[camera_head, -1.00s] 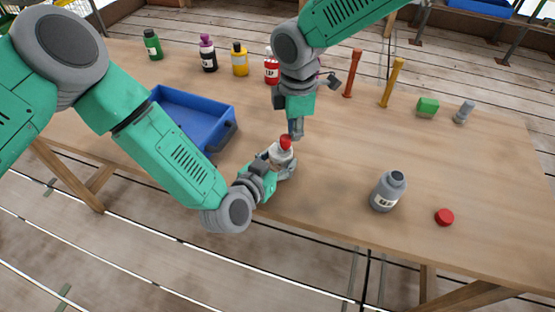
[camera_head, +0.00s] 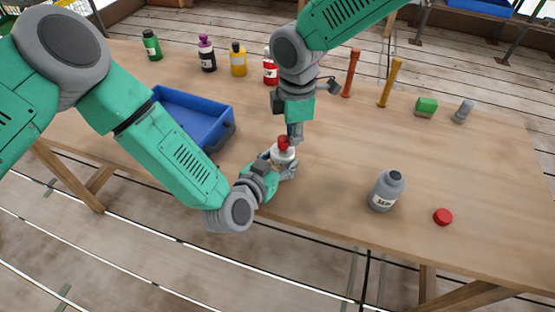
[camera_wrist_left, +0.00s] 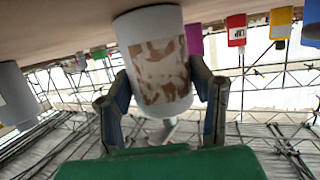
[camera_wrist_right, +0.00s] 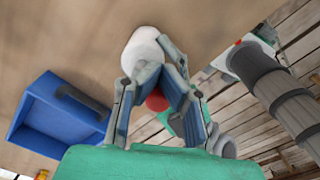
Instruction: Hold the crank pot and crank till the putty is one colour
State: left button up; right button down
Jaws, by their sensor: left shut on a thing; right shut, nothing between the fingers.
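The crank pot (camera_head: 283,158) is white with a red knob (camera_head: 283,142) on top and stands near the table's front edge. In the left wrist view the pot (camera_wrist_left: 150,30) has a window showing putty (camera_wrist_left: 160,72) marbled in brown and cream. My left gripper (camera_head: 280,168) is shut around the pot; its fingers (camera_wrist_left: 163,105) lie on both sides. My right gripper (camera_head: 295,136) points down right beside the red knob, shut with nothing between its fingers. In the right wrist view the knob (camera_wrist_right: 157,101) shows close to those fingers (camera_wrist_right: 172,75); I cannot tell whether they touch it.
A blue bin (camera_head: 228,118) stands left of the pot. Green (camera_head: 152,46), purple (camera_head: 207,55), yellow (camera_head: 238,60) and red (camera_head: 270,68) bottles line the back. A grey bottle (camera_head: 385,192) and red cap (camera_head: 443,216) stand at right. The table between is clear.

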jog(key=shift+s+a, duration=0.25)
jog(key=shift+a, duration=0.1)
jog(key=shift+s+a, duration=0.35)
notch_tip(320, 180, up, 7)
jog(key=shift+d, duration=0.4)
dwell(1.9)
jog(key=shift+d+r, duration=0.1)
jog(key=shift+d, duration=0.2)
